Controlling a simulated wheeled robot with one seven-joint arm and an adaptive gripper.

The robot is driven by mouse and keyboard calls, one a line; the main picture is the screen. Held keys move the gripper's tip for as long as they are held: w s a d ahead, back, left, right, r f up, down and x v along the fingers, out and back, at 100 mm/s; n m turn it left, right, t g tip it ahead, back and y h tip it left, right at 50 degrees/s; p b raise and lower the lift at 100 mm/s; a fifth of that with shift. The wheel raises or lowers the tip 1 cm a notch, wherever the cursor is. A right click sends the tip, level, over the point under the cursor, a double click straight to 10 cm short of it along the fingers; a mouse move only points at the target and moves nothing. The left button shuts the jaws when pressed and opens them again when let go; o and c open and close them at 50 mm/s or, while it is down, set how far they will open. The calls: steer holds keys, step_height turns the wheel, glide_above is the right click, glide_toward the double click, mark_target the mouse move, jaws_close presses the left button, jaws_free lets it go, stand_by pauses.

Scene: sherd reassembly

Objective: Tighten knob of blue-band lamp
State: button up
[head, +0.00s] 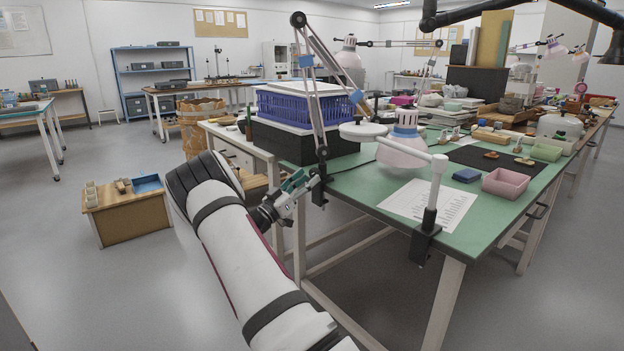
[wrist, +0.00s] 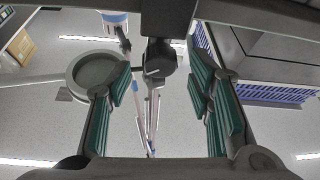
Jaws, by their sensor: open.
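The blue-band lamp (head: 317,110) is clamped at the left edge of the green table, its jointed arm rising with blue bands. Its pale shade (head: 402,152) with a blue-striped top hangs over the table. My gripper (head: 299,183) is open beside the lower end of this arm, near the clamp. In the wrist view, a dark joint (wrist: 160,58) shows between my teal finger pads (wrist: 160,100), apparently beyond them. A small light lever or pin sticks out of it; I cannot tell for certain whether this is the knob. Thin lamp rods (wrist: 152,115) with blue marks run below it.
A blue crate (head: 305,107) on a dark box stands just behind the lamp arm. A white magnifier arm (head: 437,180) is clamped at the table's front. A paper sheet (head: 428,204) and pink tray (head: 506,183) lie on the green table. Floor at left is mostly free.

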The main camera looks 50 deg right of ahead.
mark_target(311, 175)
steer(key=shift+x, duration=1.65)
jaws_close()
steer(key=shift+b, duration=0.3)
steer(key=shift+f+m+b, duration=0.1)
steer(key=shift+m+b, duration=0.25)
steer(key=shift+m, duration=0.05)
steer(key=m+g+b, duration=0.2)
steer(key=m+b, duration=0.1)
steer(key=shift+f+m, duration=0.1)
steer(key=shift+m, duration=0.2)
steer(key=shift+m+g+y+b, duration=0.6)
steer(key=shift+m+g+b, duration=0.5)
steer(key=shift+m, duration=1.1)
steer(key=shift+w+m, duration=0.1)
steer(key=shift+m, duration=0.2)
